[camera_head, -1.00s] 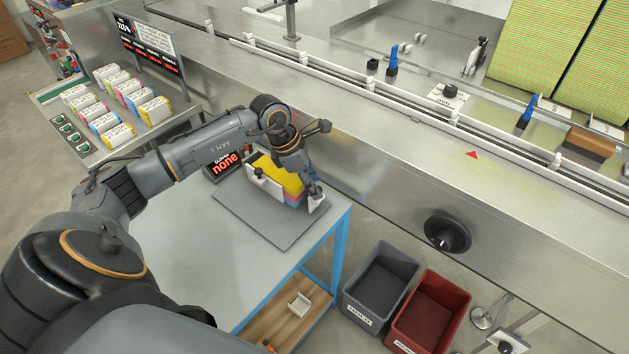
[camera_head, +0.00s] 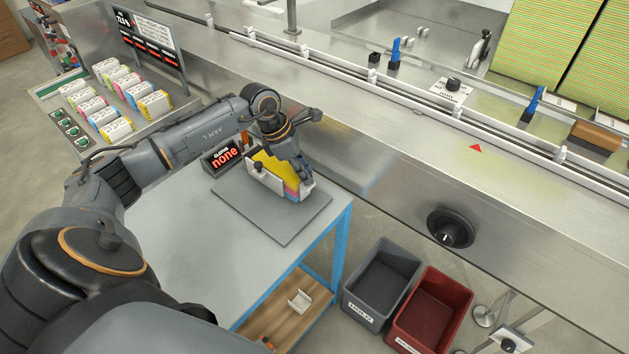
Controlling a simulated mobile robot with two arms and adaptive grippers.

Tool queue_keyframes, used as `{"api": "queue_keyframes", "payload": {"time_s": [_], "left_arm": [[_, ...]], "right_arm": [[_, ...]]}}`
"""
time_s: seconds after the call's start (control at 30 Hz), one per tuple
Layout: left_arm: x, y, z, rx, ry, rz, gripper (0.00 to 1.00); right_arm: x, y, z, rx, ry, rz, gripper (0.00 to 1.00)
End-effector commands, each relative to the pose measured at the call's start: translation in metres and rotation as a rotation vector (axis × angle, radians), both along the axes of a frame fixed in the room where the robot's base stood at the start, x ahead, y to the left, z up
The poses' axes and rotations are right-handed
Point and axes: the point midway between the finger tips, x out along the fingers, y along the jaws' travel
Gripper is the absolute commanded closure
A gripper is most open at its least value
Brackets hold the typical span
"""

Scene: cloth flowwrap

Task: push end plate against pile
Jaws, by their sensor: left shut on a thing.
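A pile of folded cloths (camera_head: 275,165), yellow on top with pink and blue below, stands on a grey board on the table. A white plate with a dark knob (camera_head: 259,176) stands along its front left side. The white end plate (camera_head: 306,188) stands at the right end of the pile and looks close against it; a gap cannot be made out. My left gripper (camera_head: 306,179) is at the end plate, shut on it, and its fingers partly hide it. My right gripper is not in view.
The grey board (camera_head: 285,226) has bare room in front of the pile. The steel conveyor (camera_head: 400,155) runs behind the table. A grey bin (camera_head: 378,287) and a red bin (camera_head: 432,308) stand below right.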

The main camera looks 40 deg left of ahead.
Motion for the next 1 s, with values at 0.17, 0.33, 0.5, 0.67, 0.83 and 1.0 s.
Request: {"api": "queue_keyframes", "payload": {"time_s": [0.17,0.33,0.5,0.67,0.83,1.0], "left_arm": [[0.003,0.029,-0.002,0.002,-0.004,0.004,1.00],[0.003,0.032,0.001,0.000,-0.003,0.001,1.00],[0.003,0.032,0.001,0.001,-0.004,0.002,0.76],[0.003,0.031,0.001,0.000,-0.003,0.001,0.56],[0.003,0.031,0.001,0.000,-0.003,0.001,0.56],[0.002,0.033,0.007,0.000,-0.005,0.001,0.56]], "right_arm": [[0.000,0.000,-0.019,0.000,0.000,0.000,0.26],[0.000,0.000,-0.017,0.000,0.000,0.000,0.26],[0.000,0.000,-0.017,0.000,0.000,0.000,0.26],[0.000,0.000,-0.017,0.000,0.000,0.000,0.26],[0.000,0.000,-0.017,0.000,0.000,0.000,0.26],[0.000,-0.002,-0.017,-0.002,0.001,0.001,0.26]]}}
